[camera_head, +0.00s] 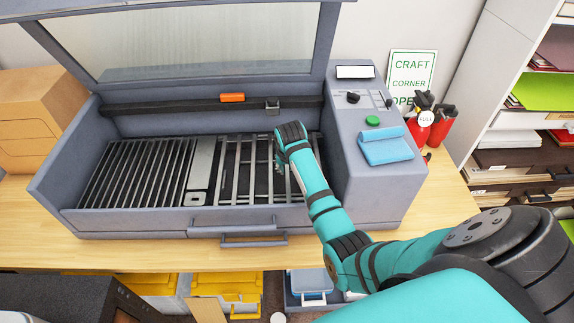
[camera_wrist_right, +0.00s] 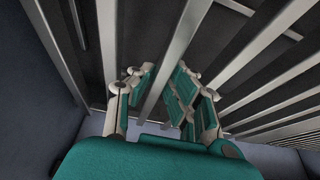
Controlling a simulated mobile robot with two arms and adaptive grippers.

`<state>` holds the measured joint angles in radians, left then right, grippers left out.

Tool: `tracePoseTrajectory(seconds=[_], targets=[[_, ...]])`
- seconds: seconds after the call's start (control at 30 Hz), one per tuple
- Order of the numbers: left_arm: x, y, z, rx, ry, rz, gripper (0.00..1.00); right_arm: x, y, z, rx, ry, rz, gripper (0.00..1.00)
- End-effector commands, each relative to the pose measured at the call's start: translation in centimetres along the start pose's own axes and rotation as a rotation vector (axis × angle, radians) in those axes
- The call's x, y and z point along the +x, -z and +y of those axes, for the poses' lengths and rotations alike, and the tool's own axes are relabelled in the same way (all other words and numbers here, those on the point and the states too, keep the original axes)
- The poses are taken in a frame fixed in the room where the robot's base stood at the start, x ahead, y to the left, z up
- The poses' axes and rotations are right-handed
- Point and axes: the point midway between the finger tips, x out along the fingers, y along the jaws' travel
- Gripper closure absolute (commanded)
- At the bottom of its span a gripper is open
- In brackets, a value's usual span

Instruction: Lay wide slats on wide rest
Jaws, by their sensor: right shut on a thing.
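My right gripper (camera_head: 280,165) reaches down into the right half of the grey machine's bed. In the right wrist view its fingers (camera_wrist_right: 162,105) stand either side of a long metal slat (camera_wrist_right: 176,60) and are shut on it. Several widely spaced slats (camera_head: 231,170) lie in this right half, over a dark floor and thin crossbars. Closely spaced slats (camera_head: 140,172) fill the left half. A pale divider plate (camera_head: 200,165) lies between the halves. My forearm hides part of the right end. Whether the held slat touches its supports cannot be told. My left gripper is not in view.
The machine's lid (camera_head: 190,45) is raised. The bed's front wall (camera_head: 130,222) and the control panel side (camera_head: 375,190) bound the bed. A blue cloth (camera_head: 385,146) lies on the panel. Red extinguishers (camera_head: 428,122) stand at the right, beside a shelf (camera_head: 505,120).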

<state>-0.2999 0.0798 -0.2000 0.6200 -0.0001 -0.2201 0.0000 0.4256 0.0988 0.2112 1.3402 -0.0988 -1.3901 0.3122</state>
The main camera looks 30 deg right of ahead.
Motion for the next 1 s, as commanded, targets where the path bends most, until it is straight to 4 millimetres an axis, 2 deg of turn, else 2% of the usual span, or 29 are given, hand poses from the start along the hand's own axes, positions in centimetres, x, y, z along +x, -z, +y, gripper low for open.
tracePoseTrajectory(seconds=[0.27, 0.3, 0.5, 1.0], targets=[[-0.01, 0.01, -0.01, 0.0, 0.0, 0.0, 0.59, 0.14, 0.0, -0.01, 0.0, 0.0, 0.002, 1.0], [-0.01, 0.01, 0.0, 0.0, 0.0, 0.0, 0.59, 0.15, -0.01, -0.01, 0.0, 0.0, 0.002, 0.82], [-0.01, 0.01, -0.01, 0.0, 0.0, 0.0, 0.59, 0.17, -0.04, 0.0, 0.0, 0.0, 0.001, 0.59], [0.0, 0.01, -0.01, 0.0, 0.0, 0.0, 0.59, 0.21, -0.11, 0.0, 0.0, 0.0, -0.001, 0.59]])
